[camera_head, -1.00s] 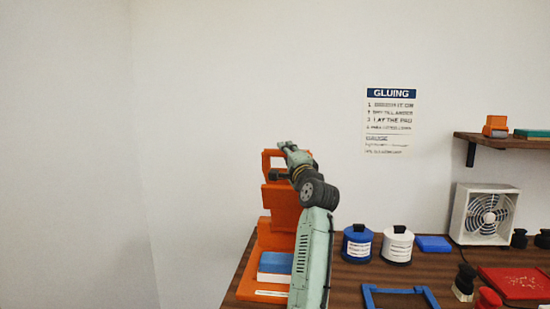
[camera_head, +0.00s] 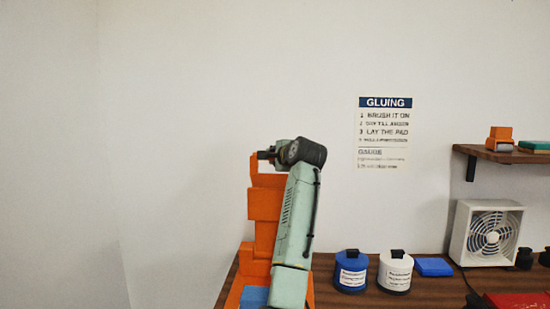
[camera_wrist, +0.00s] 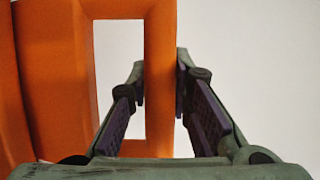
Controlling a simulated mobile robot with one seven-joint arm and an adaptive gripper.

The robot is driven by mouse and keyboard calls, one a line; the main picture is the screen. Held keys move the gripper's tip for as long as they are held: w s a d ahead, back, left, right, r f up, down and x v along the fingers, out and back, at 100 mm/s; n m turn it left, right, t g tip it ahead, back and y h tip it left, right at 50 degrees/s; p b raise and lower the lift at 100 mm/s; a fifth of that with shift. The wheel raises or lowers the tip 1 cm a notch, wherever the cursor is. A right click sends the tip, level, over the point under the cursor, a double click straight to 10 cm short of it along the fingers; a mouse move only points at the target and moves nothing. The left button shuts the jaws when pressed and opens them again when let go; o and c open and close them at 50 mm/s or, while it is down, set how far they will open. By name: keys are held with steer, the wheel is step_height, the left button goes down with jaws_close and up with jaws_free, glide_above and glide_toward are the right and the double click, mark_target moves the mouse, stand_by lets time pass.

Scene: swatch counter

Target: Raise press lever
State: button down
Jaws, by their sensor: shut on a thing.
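The orange press (camera_head: 264,205) stands at the left end of the wooden counter. Its lever ends at the top in a rectangular loop handle, whose upper part (camera_head: 254,167) shows beside my gripper (camera_head: 266,154). In the wrist view my gripper (camera_wrist: 160,78) has one finger on each side of the loop's right-hand bar (camera_wrist: 160,45) and is shut on it. The left finger reaches through the loop's opening. A blue block (camera_head: 254,297) lies low in the press, partly cut off by the frame. My arm hides the press's right side.
A blue jar (camera_head: 351,272) and a white jar (camera_head: 395,272) stand right of my arm. Farther right are a flat blue block (camera_head: 433,266), a white fan (camera_head: 486,232) and a red tray (camera_head: 520,300). A shelf (camera_head: 500,153) is on the wall at right.

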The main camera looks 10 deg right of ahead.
steer(key=c, duration=1.4)
jaws_free()
steer(key=shift+c, duration=0.2)
steer(key=shift+s, duration=0.1)
steer(key=v, duration=1.2)
